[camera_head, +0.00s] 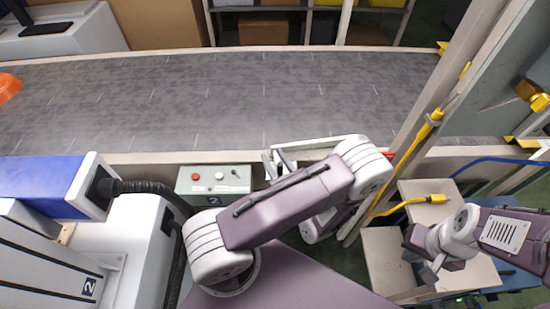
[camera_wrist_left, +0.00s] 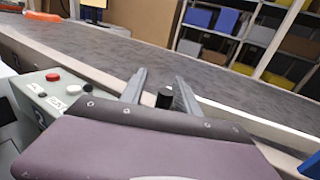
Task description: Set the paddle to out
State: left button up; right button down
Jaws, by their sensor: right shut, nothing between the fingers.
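A black upright knob (camera_wrist_left: 164,98) shows between the two fingers of my left gripper (camera_wrist_left: 160,92) in the left wrist view, nearer the right finger. I cannot tell whether it is the paddle's handle or whether a finger touches it. The left gripper is open at the conveyor's near rail; it also shows in the head view (camera_head: 277,163). A pale bar (camera_head: 320,144) lies beside it along the rail, partly behind my arm. No label reading "out" can be made out. My right gripper (camera_head: 428,272) is shut and empty at the lower right, over wooden boxes.
A grey control box (camera_head: 213,187) with a red button (camera_head: 195,176) stands left of my left gripper. The grey conveyor belt (camera_head: 230,95) runs across behind, mostly bare, with an orange thing (camera_head: 8,87) at its left end. A post and yellow cable (camera_head: 411,151) stand at the right.

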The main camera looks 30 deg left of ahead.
pick_arm(q)
jog(key=shift+d, duration=0.3)
jog(key=v, duration=0.8)
jog(key=shift+s+d, duration=0.15)
jog(key=shift+s, duration=0.15)
